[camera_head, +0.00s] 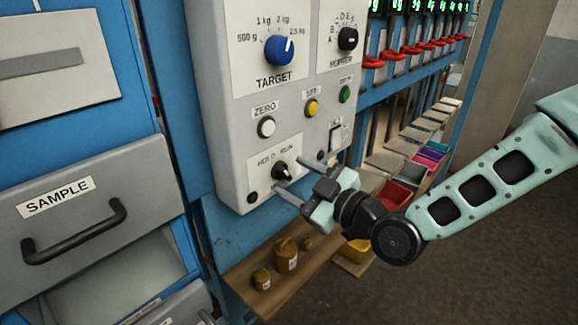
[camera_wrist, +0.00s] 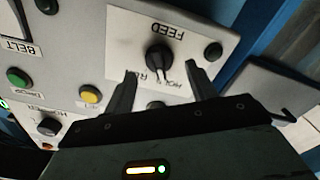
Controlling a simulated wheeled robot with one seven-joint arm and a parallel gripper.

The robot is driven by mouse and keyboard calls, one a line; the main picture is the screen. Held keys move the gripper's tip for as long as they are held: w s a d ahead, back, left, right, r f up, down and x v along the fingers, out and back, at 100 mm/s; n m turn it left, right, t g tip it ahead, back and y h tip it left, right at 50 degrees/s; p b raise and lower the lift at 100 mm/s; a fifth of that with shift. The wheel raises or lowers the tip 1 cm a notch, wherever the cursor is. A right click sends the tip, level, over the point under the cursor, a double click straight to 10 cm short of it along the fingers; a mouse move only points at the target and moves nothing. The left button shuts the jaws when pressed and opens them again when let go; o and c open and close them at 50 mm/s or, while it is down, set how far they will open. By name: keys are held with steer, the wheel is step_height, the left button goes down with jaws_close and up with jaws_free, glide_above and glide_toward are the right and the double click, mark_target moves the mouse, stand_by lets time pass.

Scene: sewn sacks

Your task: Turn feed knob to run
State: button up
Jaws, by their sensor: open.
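The black feed knob (camera_head: 281,172) sits on a white plate low on the grey control panel, under the labels HOLD on the left and RUN on the right. In the wrist view the knob (camera_wrist: 159,57) appears upside down with the word FEED beyond it. I cannot tell for sure which label its pointer faces. My gripper (camera_head: 289,177) is open in front of the plate. In the wrist view its two fingers (camera_wrist: 161,80) are spread to either side of the knob's line, with the knob just beyond the tips and no visible contact.
Above are a white ZERO button (camera_head: 266,127), a yellow button (camera_head: 312,108), a green button (camera_head: 344,94), the blue TARGET knob (camera_head: 279,50) and the black HOPPER knob (camera_head: 347,39). A SAMPLE drawer (camera_head: 130,160) is at left. Brass weights (camera_head: 286,255) stand on a shelf below.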

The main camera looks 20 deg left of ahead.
steer(key=shift+x, duration=1.2)
steer(key=c, duration=1)
steer(key=shift+o, duration=0.2)
